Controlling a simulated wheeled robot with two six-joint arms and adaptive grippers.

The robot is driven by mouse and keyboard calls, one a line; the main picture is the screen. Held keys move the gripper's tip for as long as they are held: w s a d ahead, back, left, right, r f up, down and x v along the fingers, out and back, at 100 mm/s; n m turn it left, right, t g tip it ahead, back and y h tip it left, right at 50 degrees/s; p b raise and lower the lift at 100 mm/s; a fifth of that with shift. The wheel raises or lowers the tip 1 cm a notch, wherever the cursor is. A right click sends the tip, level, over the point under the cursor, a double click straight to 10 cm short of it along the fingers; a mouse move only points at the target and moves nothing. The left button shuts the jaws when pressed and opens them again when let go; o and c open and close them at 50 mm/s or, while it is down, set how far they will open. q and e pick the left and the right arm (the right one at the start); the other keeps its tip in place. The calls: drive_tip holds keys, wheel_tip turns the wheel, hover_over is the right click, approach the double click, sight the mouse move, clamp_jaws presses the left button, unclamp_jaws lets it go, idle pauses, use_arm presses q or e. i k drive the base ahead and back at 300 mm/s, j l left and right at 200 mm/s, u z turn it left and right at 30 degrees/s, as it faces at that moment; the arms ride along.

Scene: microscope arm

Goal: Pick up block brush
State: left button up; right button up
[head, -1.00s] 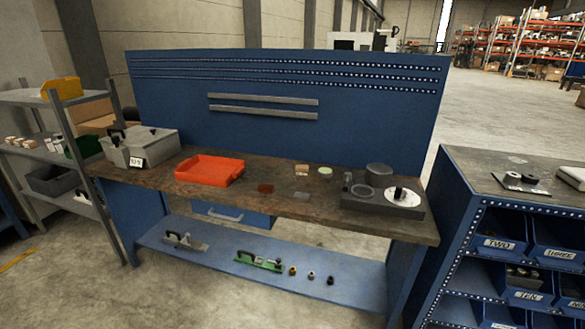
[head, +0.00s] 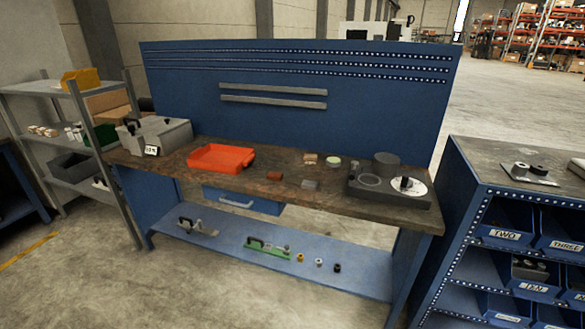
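No block brush can be made out for certain. Several small blocks lie on the brown workbench top (head: 150,167). A tan block (head: 311,158) lies near the back, a reddish-brown block (head: 275,175) lies right of the orange tray, and a grey block (head: 310,184) lies nearer the front edge. They are too small to tell which, if any, is the brush. Neither of my grippers shows in the head view.
An orange tray (head: 221,157) and a grey case (head: 155,134) stand on the bench's left part. A dark fixture (head: 390,199) with round parts stands at right. Shelving (head: 75,150) flanks the bench at left, a blue bin cabinet (head: 470,195) at right. Floor in front is clear.

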sight(309, 158)
drive_tip(key=l, duration=0.4)
drive_tip(key=i+l, duration=0.1)
drive_tip(key=l, duration=0.25)
drive_tip(key=i+j+z, duration=0.1)
drive_tip(key=i+j, duration=0.2)
drive_tip(key=i, duration=0.25)
drive_tip(key=i+j+z, duration=0.1)
drive_tip(key=i+j, duration=0.3)
drive_tip(key=i, duration=0.15)
